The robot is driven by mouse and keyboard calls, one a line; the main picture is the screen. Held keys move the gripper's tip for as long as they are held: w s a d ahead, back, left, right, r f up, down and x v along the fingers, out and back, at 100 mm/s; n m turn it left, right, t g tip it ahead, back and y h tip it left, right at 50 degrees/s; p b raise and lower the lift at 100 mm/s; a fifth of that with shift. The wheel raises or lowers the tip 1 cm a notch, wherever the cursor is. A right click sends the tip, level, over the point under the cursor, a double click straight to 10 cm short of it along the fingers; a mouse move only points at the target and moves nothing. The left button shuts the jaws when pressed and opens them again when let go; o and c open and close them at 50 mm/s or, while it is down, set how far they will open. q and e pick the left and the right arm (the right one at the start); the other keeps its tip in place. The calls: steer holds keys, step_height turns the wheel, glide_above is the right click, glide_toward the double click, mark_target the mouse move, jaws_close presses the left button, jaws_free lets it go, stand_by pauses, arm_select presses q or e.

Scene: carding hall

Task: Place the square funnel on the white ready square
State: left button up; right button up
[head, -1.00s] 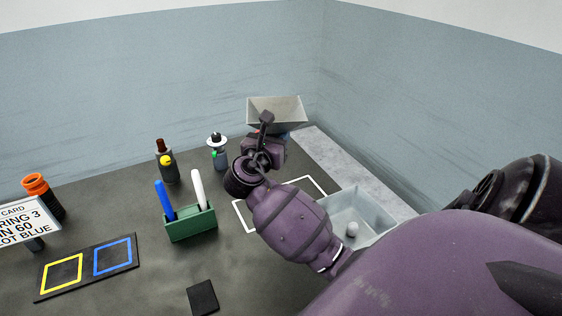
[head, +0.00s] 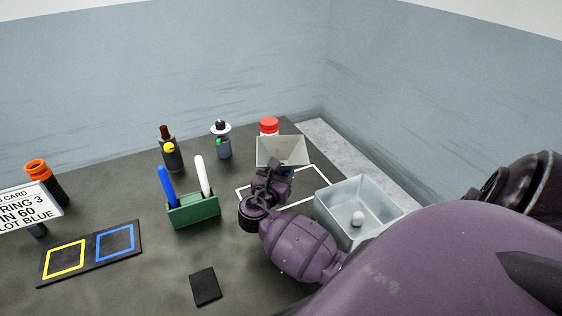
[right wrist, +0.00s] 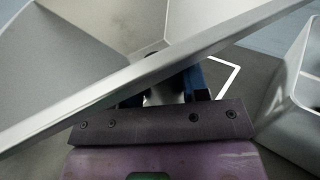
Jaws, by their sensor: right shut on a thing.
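The square funnel (head: 282,150) is a grey, wide-mouthed, tapering piece. My right gripper (head: 272,172) is shut on it and holds it over the far part of the white ready square (head: 243,204). The funnel and my right arm hide much of the square's outline. In the right wrist view the funnel (right wrist: 110,95) fills much of the picture close to the gripper (right wrist: 180,88), and a corner of the white outline (right wrist: 236,66) shows beyond it. Whether the funnel touches the table cannot be told. My left gripper is not in view.
A clear grey bin (head: 335,213) with a white ball (head: 358,218) stands right of the square. A green holder (head: 194,211) with blue and white pens stands to its left. Behind are a red-capped container (head: 269,127) and two bottles. A black pad (head: 205,286) lies in front.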

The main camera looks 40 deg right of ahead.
steer(key=shift+f+b, duration=0.3)
steer(key=shift+f, duration=1.65)
steer(key=o, duration=1)
steer(key=shift+f, duration=0.1)
